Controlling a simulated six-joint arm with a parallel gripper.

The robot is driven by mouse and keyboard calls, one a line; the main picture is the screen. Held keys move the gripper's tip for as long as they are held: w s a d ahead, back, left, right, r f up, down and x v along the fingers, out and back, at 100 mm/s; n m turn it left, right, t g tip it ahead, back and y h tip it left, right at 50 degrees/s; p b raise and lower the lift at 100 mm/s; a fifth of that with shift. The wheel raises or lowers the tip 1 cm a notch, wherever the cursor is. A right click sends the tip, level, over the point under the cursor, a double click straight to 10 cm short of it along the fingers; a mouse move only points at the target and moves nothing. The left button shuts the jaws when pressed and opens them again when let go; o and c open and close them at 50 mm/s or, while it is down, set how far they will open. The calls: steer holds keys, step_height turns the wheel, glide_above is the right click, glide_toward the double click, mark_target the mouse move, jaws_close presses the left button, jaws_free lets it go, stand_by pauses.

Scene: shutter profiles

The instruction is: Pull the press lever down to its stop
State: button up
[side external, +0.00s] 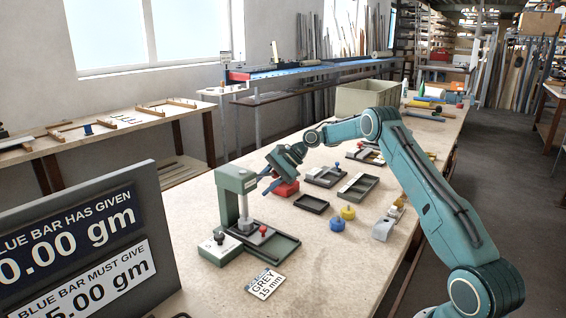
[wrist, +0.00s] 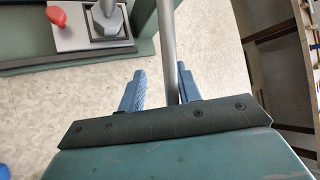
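The green press (side external: 235,190) stands upright on the bench, with a grey ram above its base. In the wrist view the press lever (wrist: 167,50) is a grey rod running from the top edge down between my two blue fingers. My gripper (side external: 267,181) is beside the press head at lever height. In the wrist view my gripper (wrist: 160,90) is open, with a gap between the left finger and the rod. The rod is close to the right finger; I cannot tell if they touch. The lever's near end is hidden behind my gripper body.
A red-knobbed plate (wrist: 75,35) sits under the ram. A red block (side external: 286,189) is behind my gripper. Dark trays (side external: 312,204), yellow and blue knobbed pieces (side external: 337,224) and a "GREY 15 mm" card (side external: 266,284) lie nearby. A sign board (side external: 150,190) stands at left.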

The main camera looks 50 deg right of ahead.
steer(key=v, duration=1.3)
steer(key=shift+d+r, duration=0.15)
steer(key=shift+d, duration=0.05)
steer(key=s+a+r+n+g+h, duration=0.1)
steer(key=s+a+r+n+h, duration=0.3)
steer(key=a+r, duration=0.45)
steer(key=s+a+r+n+h, duration=0.1)
steer(key=s+a+r+n, duration=0.4)
steer(key=a, duration=0.7)
steer(key=s+a+f+n, duration=0.2)
steer(key=s, duration=0.7)
steer(key=s+a+f+n+h, duration=0.1)
steer(key=s+a+f+n, duration=0.1)
steer(key=s, duration=0.6)
steer(key=s+a+f+n+h, duration=0.1)
steer(key=s+a+f+n, duration=0.1)
steer(key=s, duration=0.7)
steer(key=shift+s+a+n, duration=0.15)
steer(key=shift+s+n, duration=0.15)
steer(key=shift+n, duration=0.4)
